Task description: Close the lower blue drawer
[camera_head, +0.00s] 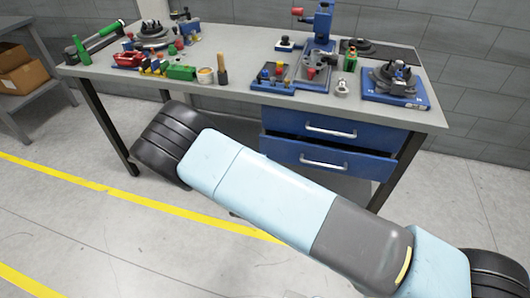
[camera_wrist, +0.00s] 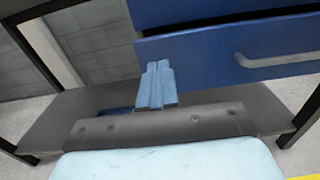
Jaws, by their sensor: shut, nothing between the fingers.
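The lower blue drawer (camera_head: 285,151) hangs under the right part of the workbench and stands partly open, its front further out than the upper blue drawer (camera_head: 290,120). A dark gap shows between them. Its silver handle (camera_head: 323,164) is on the front. In the wrist view the lower drawer front (camera_wrist: 205,56) and the handle (camera_wrist: 275,60) show ahead and to the right. My gripper (camera_wrist: 156,70) is shut and empty. Its tips overlap the drawer's lower left part in the picture; I cannot tell whether they touch. In the head view my gripper is hidden by my arm.
The workbench top (camera_head: 230,96) carries fixtures, tools and small parts. A bench leg (camera_head: 397,172) stands right of the drawers. A grey low shelf (camera_wrist: 55,125) lies below the drawers. A side rack with cardboard boxes (camera_head: 18,80) stands at far left.

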